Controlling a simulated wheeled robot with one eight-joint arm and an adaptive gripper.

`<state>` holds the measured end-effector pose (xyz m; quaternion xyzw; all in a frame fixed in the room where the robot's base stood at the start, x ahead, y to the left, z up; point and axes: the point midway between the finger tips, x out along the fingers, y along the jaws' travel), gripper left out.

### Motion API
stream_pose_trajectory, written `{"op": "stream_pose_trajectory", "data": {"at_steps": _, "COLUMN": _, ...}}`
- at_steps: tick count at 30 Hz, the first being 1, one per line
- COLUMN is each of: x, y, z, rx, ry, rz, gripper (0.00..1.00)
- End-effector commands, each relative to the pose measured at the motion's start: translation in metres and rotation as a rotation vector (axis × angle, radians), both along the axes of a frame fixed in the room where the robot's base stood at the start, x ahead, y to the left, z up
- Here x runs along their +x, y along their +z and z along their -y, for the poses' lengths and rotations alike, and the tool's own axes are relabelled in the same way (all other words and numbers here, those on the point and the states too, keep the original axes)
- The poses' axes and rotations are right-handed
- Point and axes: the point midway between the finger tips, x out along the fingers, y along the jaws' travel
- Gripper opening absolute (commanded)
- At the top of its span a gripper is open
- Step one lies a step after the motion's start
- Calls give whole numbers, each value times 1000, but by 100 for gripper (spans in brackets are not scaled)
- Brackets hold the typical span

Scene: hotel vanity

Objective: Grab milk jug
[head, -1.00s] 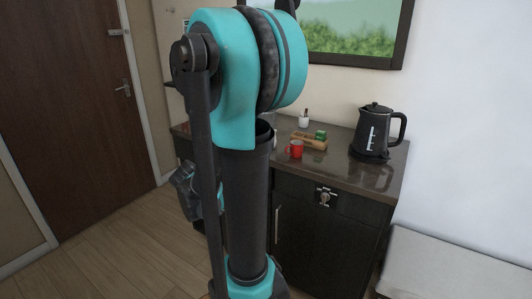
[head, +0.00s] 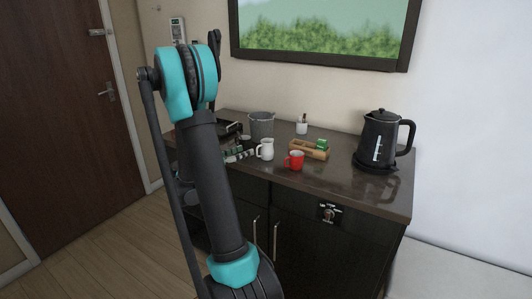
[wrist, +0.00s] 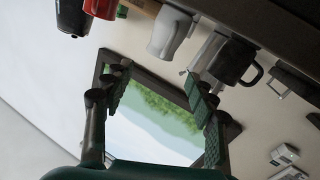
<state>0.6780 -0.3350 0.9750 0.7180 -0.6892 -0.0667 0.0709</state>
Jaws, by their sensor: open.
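The milk jug (head: 265,149) is a small white jug standing upright on the dark counter, left of a red mug (head: 294,160). It also shows in the wrist view (wrist: 170,33), upside down near the top edge. My gripper (wrist: 158,76) is open and empty, with its two fingers spread apart. The jug appears beyond the fingertips and is not between them or touched. In the head view my arm hides the gripper's fingers.
A grey bucket (head: 262,124) stands behind the jug, and a black mug (wrist: 233,62) is close by. The counter's front right (head: 350,188) is clear.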

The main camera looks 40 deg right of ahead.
Motion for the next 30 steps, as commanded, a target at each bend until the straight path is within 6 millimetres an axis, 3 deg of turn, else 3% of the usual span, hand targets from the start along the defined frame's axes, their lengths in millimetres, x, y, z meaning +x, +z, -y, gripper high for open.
{"op": "stream_pose_trajectory", "data": {"at_steps": 9, "x": 2, "y": 0, "z": 61, "rx": 1, "ry": -3, "rz": -1, "gripper": 57}}
{"op": "stream_pose_trajectory", "data": {"at_steps": 20, "x": 4, "y": -2, "z": 84, "rx": 2, "ry": 1, "rz": -1, "gripper": 57}}
{"op": "stream_pose_trajectory", "data": {"at_steps": 30, "x": 6, "y": -7, "z": 126, "rx": 2, "ry": -1, "rz": -1, "gripper": 57}}
